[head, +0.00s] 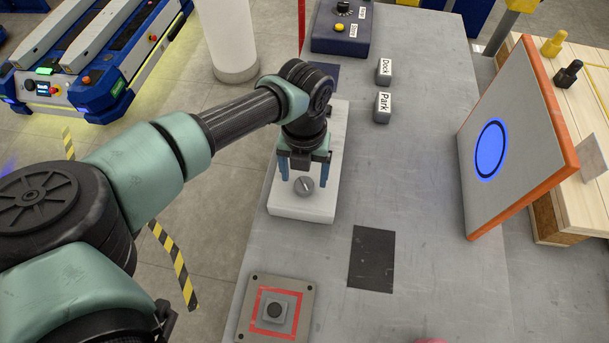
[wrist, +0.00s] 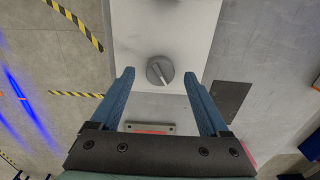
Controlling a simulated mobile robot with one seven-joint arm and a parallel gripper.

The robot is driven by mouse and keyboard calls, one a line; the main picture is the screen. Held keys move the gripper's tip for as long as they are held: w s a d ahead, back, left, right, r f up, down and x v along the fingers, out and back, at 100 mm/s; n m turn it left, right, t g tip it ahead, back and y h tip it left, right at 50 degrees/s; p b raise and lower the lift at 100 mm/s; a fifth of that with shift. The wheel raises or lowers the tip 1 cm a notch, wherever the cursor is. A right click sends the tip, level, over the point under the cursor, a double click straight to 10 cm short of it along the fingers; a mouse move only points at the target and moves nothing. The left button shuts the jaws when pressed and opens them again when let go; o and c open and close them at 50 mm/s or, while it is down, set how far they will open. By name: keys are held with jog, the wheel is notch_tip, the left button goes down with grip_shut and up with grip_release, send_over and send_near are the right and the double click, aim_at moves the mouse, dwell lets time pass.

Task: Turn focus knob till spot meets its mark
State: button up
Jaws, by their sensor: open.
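The focus knob (head: 303,186) is a round grey knob with a pointer ridge on a white box (head: 302,210). My gripper (head: 305,178) points down over the box, its blue fingers open on either side of the knob. In the wrist view the knob (wrist: 160,70) appears between and slightly beyond the fingertips (wrist: 160,82); I cannot tell whether they touch it. A blue spot (head: 490,149) shows on the upright white board (head: 535,125) with orange edges. A dark ring, apparently its mark, lies within the spot, with a thin blue rim showing outside it.
Grey blocks labelled Dock (head: 384,72) and Park (head: 382,107) stand behind on the grey table (head: 420,200). A blue control box (head: 340,35) is at the back. A button plate (head: 275,310) with a red square is in front. A dark flat patch (head: 372,258) lies right of it.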

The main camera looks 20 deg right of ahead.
jog(key=shift+f, duration=1.15)
